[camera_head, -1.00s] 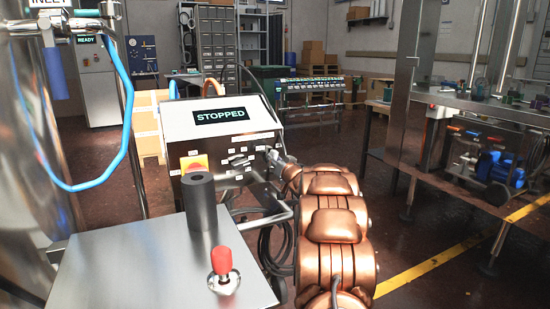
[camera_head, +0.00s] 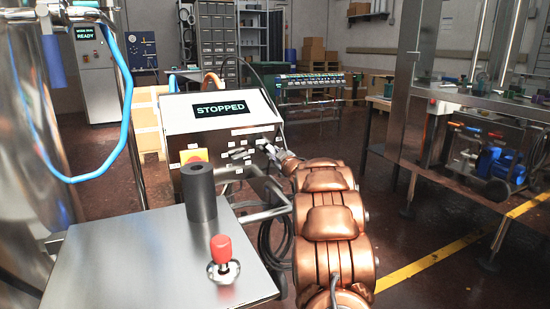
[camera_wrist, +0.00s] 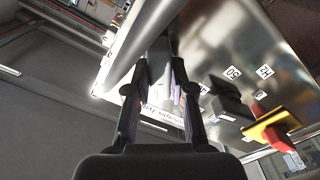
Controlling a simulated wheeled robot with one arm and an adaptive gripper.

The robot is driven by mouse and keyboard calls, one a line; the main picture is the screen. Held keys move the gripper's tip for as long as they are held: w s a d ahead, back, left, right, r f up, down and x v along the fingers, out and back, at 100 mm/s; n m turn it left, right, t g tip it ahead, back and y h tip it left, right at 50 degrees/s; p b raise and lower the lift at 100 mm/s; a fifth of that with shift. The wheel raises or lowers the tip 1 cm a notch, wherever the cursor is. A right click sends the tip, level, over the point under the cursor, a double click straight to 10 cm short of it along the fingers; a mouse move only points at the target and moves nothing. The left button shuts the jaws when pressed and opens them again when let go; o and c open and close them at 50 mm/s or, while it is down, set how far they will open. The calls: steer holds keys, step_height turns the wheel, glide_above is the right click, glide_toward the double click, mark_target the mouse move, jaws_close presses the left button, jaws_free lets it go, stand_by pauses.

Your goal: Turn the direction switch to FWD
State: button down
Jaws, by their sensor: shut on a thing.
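A metal control box (camera_head: 190,112) stands behind the steel table, its display (camera_head: 222,110) reading STOPPED. Its sloped front carries several switches and small labels. My gripper (camera_head: 271,151) is at the right end of this front, with my copper arm reaching in from the right. In the wrist view my gripper (camera_wrist: 162,92) has both fingers at the panel (camera_wrist: 225,45), shut on a small control that they mostly hide. It appears to be the direction switch, but I cannot read its marks or its position.
A red-and-yellow rotary switch (camera_wrist: 268,125) and a black knob (camera_wrist: 228,100) sit near my fingers. On the steel table (camera_head: 130,250) stand a dark cylinder (camera_head: 200,192) and a red-topped button or lever (camera_head: 221,248). A blue hose (camera_head: 126,110) hangs at the left.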

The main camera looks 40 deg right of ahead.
steer(key=shift+n+b, duration=0.3)
steer(key=shift+n, duration=0.5)
steer(key=c, duration=1)
jaws_free()
steer(key=v, duration=1.2)
steer(key=shift+w, duration=0.1)
